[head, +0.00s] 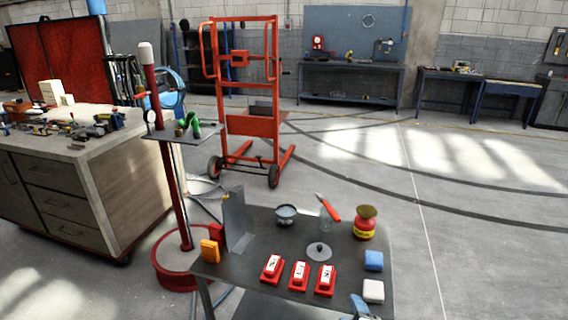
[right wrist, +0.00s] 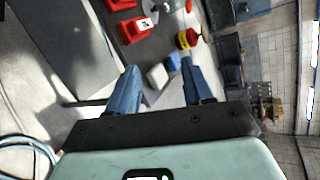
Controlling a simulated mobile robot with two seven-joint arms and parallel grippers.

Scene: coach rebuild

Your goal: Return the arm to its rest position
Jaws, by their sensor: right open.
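My right gripper (head: 362,306) shows at the bottom edge of the head view, by the near right corner of the dark table (head: 262,262). In the right wrist view its two blue fingers (right wrist: 159,67) are spread apart, with nothing held between them. Beyond the fingertips, a white block (right wrist: 157,76) and a blue block (right wrist: 172,62) lie on the table. In the head view the white block (head: 373,291) is just beyond the gripper, with the blue block (head: 374,260) behind it. My left gripper is not in view.
The table holds several red labelled blocks (head: 299,275), a red and yellow container (head: 365,223), a bowl (head: 286,215), a grey disc (head: 319,252) and an orange block (head: 210,251). A red post (head: 173,170) stands at left. Floor (head: 470,240) at right is clear.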

